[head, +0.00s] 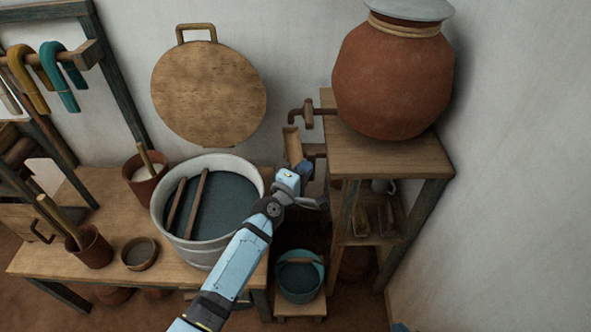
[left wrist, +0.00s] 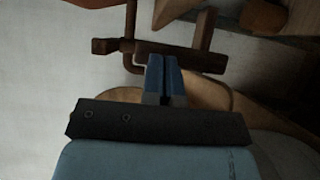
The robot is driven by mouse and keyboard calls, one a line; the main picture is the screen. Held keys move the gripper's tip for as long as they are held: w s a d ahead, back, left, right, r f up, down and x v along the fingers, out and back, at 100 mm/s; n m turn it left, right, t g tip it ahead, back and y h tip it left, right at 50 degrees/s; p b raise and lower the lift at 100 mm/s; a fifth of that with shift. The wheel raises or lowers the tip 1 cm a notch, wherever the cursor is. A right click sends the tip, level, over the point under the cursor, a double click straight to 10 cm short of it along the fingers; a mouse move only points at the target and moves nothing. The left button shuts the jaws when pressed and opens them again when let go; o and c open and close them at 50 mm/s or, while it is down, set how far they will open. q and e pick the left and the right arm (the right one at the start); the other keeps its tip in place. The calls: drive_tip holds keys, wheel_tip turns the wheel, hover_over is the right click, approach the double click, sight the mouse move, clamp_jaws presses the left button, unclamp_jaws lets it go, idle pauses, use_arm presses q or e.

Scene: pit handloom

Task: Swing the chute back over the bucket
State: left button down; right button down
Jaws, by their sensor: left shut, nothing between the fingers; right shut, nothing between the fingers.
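The wooden chute (head: 292,147) is a short trough below the wooden tap (head: 308,112) of the clay pot. It stands steeply in the head view, and its lower end meets my left gripper there. The teal bucket (head: 321,272), holding dark liquid, stands low on a small stool below my gripper. My left gripper (head: 308,167) is shut and empty, close to the chute; contact cannot be told. In the left wrist view its blue fingers (left wrist: 163,75) are together in front of a brown wooden bar (left wrist: 187,57). My right gripper is out of view.
A large grey tub (head: 259,184) with two sticks stands on the wooden table (head: 52,262), under my left forearm. The clay pot (head: 392,80) sits on a wooden stand (head: 385,158) at right. A round wooden board (head: 209,95) hangs on the wall.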

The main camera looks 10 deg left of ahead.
use_arm(q)
drive_tip(key=shift+w+d, duration=0.25)
drive_tip(key=shift+d, duration=0.3)
idle(0.4)
drive_tip(key=v, duration=1.4)
drive_tip(key=s+a+f+m+g+y+p, duration=0.1)
drive_tip(key=s+a+m+p, duration=0.1)
drive_tip(key=s+m, duration=0.3)
drive_tip(key=s+a+f+m+g+y+p, duration=0.1)
drive_tip(key=s+a+m+g+y+p, duration=0.1)
drive_tip(key=s+m+p, duration=0.3)
drive_tip(key=s+a+f+m+g+y+p, duration=0.1)
drive_tip(key=s+a+m+p, duration=0.3)
drive_tip(key=s, duration=0.7)
drive_tip(key=shift+s+f+m+g, duration=0.15)
drive_tip(key=shift+s+m+g, duration=0.2)
drive_tip(key=shift+m+g, duration=0.55)
